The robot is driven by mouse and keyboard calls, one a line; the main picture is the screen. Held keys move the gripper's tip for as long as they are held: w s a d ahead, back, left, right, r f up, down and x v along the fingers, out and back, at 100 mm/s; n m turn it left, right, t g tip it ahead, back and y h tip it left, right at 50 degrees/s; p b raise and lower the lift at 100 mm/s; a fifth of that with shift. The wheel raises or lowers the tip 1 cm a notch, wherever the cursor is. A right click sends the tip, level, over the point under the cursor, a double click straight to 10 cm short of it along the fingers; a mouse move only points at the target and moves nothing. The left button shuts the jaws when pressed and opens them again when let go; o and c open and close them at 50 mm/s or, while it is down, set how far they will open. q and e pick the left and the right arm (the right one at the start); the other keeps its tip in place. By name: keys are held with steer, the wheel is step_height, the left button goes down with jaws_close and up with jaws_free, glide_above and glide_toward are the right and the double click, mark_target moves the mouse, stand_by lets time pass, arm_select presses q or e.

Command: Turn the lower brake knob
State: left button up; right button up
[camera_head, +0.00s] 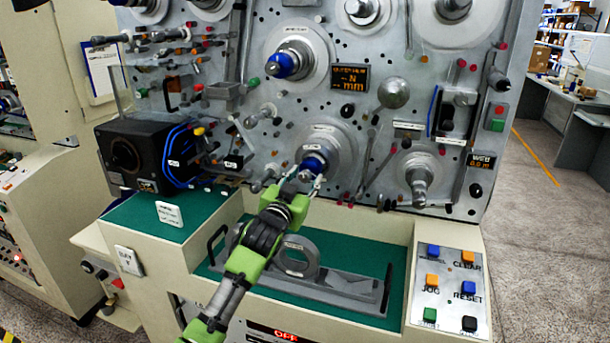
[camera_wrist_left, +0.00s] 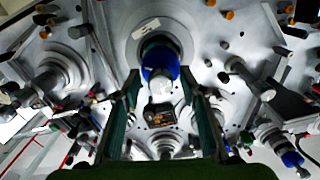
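The lower brake knob (camera_head: 313,163) is blue with a silver tip and sits on a round metal disc low on the machine's panel. In the left wrist view the blue knob (camera_wrist_left: 158,58) is straight ahead, its silver tip showing between the fingers. My left gripper (camera_head: 303,183) is just in front of the knob in the head view. Its fingers (camera_wrist_left: 160,76) are spread on either side of the knob, with a gap visible; I cannot tell whether either touches it. A similar upper blue knob (camera_head: 283,65) sits above. My right gripper is not in view.
The panel is crowded with pegs, rollers and levers around the knob. A black box (camera_head: 140,155) stands at left on the green ledge. Below lie a grey metal bracket (camera_head: 340,286) and a button panel (camera_head: 448,290) at right.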

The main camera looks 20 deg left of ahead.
arm_select(q)
steer(key=shift+w, duration=0.25)
jaws_close()
